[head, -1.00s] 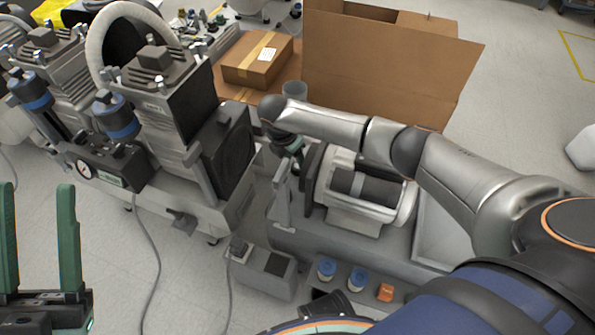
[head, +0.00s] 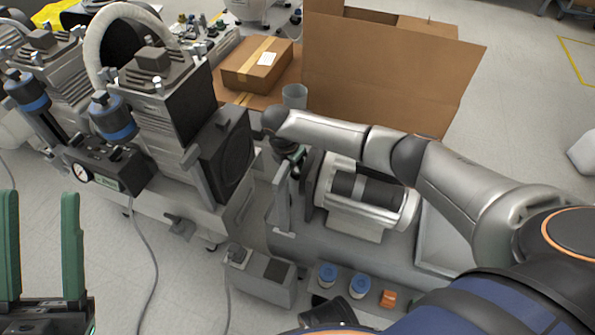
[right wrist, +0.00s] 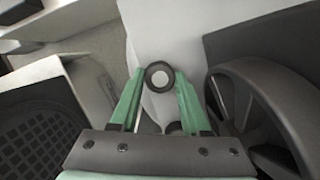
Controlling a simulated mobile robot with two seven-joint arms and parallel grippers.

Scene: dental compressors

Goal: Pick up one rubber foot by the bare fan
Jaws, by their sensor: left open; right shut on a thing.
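A rubber foot, a black ring with a pale centre (right wrist: 152,85), shows between the fingertips of my right gripper (right wrist: 159,78), which is shut on it. A small dark round thing (right wrist: 173,128) lies lower between the fingers; I cannot tell what it is. The bare fan (right wrist: 240,105), a dark spoked wheel, stands just right of the gripper. In the head view my right gripper (head: 290,155) hangs at the left end of the silver motor (head: 365,190), mostly hidden by its own wrist. My left gripper (head: 42,250) is open and empty at the lower left.
A compressor (head: 165,110) with a black grille (head: 228,155) stands close left of my right gripper. Blue-capped jars (head: 328,275) and an orange block (head: 388,299) are in front. A grey box (head: 260,278) sits nearby. An open carton (head: 390,65) stands behind.

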